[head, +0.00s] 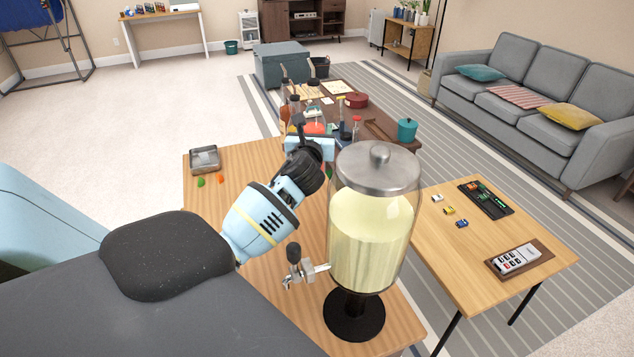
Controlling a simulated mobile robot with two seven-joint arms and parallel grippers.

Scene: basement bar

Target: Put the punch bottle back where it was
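I cannot tell for sure which thing is the punch bottle. Several bottles with dark tops and pourers (284,108) stand behind my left gripper, one with orange-brown contents. My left gripper (312,142) is over the far part of the near wooden table (225,200), left of a big glass dispenser (368,245). The dispenser holds pale yellow drink and has a metal lid, a tap and a black foot. The gripper's fingers are partly hidden, and I cannot see whether they hold anything. My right gripper is not in view.
A square metal tray (205,160) and small green and orange pieces lie at the near table's far left. A low dark table with a teal pot (407,130) stands beyond. Carpet is clear at left.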

